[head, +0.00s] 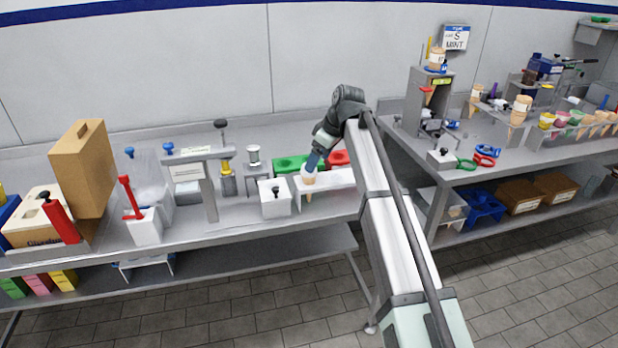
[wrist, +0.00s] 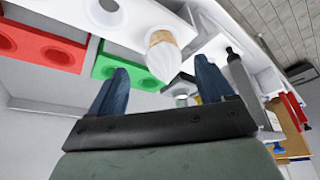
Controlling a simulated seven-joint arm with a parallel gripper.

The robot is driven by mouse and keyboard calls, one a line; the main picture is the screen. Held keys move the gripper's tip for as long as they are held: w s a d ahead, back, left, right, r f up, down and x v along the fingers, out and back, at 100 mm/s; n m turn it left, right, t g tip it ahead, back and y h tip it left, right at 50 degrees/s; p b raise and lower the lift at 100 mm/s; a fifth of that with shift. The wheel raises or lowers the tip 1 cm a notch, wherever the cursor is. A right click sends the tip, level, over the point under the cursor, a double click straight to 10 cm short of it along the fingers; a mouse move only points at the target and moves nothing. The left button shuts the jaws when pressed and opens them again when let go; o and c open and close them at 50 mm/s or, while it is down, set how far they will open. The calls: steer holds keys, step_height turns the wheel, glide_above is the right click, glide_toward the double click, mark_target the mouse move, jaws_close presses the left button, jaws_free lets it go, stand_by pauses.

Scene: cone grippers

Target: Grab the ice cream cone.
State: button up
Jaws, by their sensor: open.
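The ice cream cone (head: 308,182) stands upright in the white rack (head: 340,176) on the left counter, its tan tip below the rack. In the wrist view the cone (wrist: 162,58) shows a white top and a tan band, between and just beyond my fingertips. My gripper (wrist: 161,68) is open, with one blue finger on each side of the cone in the picture. In the head view my gripper (head: 313,160) is right above the cone, pointing down. Whether the fingers touch it I cannot tell.
Behind the rack are a green holder (head: 288,164) and a red holder (head: 339,158) with round holes. A white box with a black knob (head: 275,198) stands left of the cone. The right counter (head: 465,178) holds more cones and cups.

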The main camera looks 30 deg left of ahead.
mark_target(309, 182)
steer(key=shift+s+a+x, duration=0.15)
steer(key=shift+x, duration=1.55)
steer(key=shift+s+a+x, duration=0.1)
steer(key=shift+a+x, duration=0.1)
steer(key=shift+x, duration=1.5)
steer(key=shift+r, duration=0.2)
steer(key=c, duration=0.8)
